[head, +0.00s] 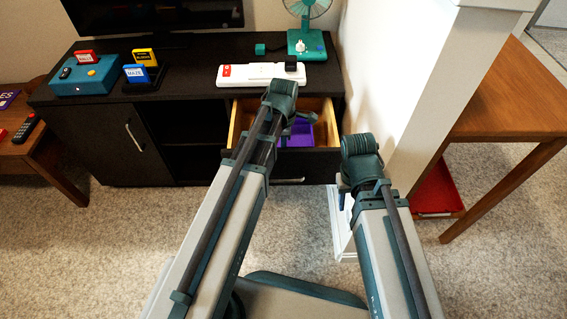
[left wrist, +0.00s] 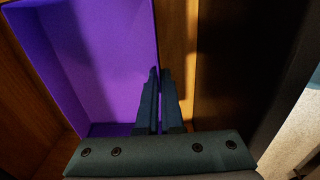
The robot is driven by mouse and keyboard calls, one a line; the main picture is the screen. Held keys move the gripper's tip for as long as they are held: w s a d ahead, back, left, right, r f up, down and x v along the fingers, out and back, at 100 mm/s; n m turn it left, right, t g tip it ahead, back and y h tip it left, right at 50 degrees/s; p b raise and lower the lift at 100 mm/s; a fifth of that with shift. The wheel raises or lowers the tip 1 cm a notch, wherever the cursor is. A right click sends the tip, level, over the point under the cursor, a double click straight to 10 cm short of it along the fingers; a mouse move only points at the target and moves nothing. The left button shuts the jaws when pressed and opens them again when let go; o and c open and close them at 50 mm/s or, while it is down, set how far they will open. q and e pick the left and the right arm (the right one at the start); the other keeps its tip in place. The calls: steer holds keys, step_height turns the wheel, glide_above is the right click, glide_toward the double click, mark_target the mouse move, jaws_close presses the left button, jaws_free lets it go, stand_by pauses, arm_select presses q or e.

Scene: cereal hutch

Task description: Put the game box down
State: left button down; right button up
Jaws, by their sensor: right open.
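The game box appears to be the purple open-topped box (head: 321,129) inside the pulled-out drawer, partly hidden by my left arm. In the left wrist view the purple box (left wrist: 100,62) fills the upper left, against the drawer's wooden inside. My left gripper (left wrist: 159,74) has its fingers close together, one on each side of the box's right wall, and looks shut on it. In the head view my left gripper (head: 299,126) is mostly hidden by its wrist. My right gripper (head: 343,194) is open, pointing down outside the drawer, near the white post.
The wooden drawer (head: 242,121) stands open in the black console (head: 190,98). On top are a white power strip (head: 255,74), a teal fan (head: 306,40), a teal box (head: 86,76) and upright game cases (head: 137,73). A white wall (head: 400,70) stands close on the right.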

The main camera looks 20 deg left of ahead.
arm_select(q)
step_height(320, 180, down, 4)
steer(key=b, duration=0.4)
steer(key=shift+f, duration=0.2)
steer(key=shift+r, duration=0.15)
steer(key=c, duration=1.5)
jaws_free()
steer(key=shift+f, duration=0.2)
steer(key=o, duration=0.4)
